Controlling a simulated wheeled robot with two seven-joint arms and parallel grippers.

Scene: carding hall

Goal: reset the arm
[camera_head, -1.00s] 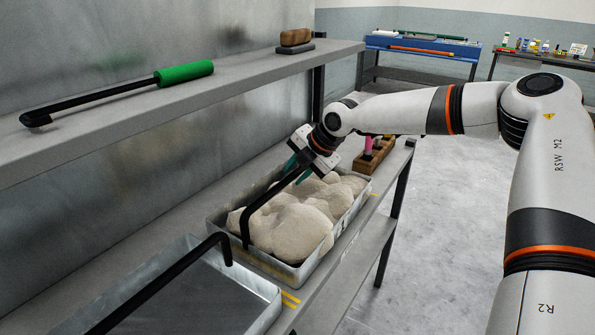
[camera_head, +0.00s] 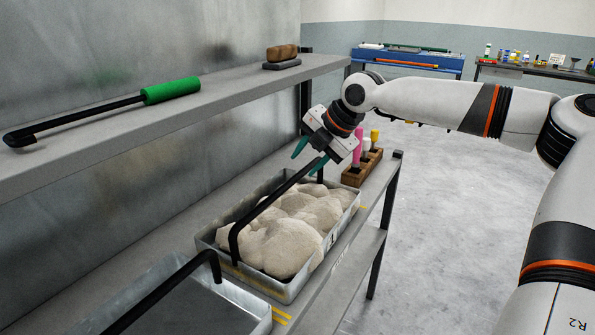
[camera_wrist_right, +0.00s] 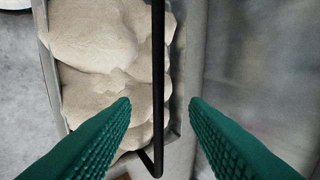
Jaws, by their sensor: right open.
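My right gripper (camera_head: 309,157) comes in from the right and is above the far end of a metal tray (camera_head: 211,239) of pale, lumpy fibre (camera_head: 285,240). Its teal fingers are apart. In the right wrist view the open fingers (camera_wrist_right: 159,102) show nothing gripped. The tray's black bar handle (camera_head: 262,205) slants over the fibre toward the gripper. In the right wrist view the handle (camera_wrist_right: 158,60) runs through the gap between the fingers, seemingly below the tips. My left gripper is not in view.
A second tray (camera_head: 240,308) with a black handle stands nearer on the shelf. A wooden block (camera_head: 352,178) holds coloured tools beyond the gripper. The upper shelf (camera_head: 225,105) carries a green-handled hook tool (camera_head: 170,90) and a brush (camera_head: 282,57). The floor at right is clear.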

